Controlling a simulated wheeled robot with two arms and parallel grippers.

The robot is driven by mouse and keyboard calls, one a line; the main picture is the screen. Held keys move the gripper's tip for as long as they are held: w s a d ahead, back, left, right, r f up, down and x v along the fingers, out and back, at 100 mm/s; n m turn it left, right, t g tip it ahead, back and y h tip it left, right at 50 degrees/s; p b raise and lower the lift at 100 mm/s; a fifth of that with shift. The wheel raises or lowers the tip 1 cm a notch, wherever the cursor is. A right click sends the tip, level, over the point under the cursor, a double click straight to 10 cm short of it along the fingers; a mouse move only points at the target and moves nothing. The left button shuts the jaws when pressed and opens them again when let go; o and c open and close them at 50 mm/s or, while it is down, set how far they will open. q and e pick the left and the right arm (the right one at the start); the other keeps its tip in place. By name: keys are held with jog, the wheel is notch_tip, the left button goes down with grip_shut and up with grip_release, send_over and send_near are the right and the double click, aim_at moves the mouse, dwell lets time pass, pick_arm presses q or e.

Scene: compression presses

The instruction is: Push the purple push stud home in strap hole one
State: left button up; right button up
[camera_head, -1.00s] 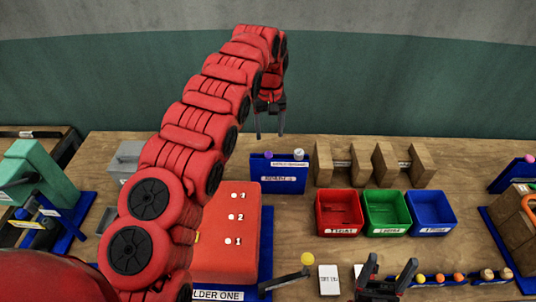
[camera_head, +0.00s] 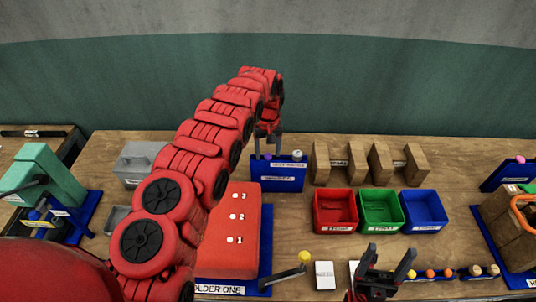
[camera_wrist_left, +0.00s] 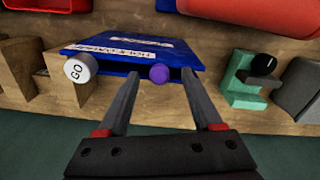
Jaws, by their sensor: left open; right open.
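The purple push stud (camera_head: 268,156) sits at the top edge of a blue rack (camera_head: 278,180). In the left wrist view the stud (camera_wrist_left: 159,74) shows as a round purple head. My left gripper (camera_head: 268,152) is open, with its fingers on either side of the stud; whether they touch it cannot be told. The red holder block (camera_head: 245,205), labelled HOLDER ONE, has white spots numbered 1, 2 and 3; spot one (camera_head: 230,239) is nearest the front. My left arm hides part of the block. My right gripper (camera_head: 388,257) is open and empty at the front.
A white GO stud (camera_wrist_left: 80,69) stands beside the purple one. Wooden blocks (camera_head: 380,163) stand right of the rack. Red (camera_head: 336,227), green (camera_head: 381,228) and blue (camera_head: 424,226) bins sit before them. A yellow-knobbed lever (camera_head: 290,273) is right of the holder.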

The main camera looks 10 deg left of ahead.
pick_arm(q)
grip_shut()
jog(key=shift+r, duration=0.1)
dwell(0.4)
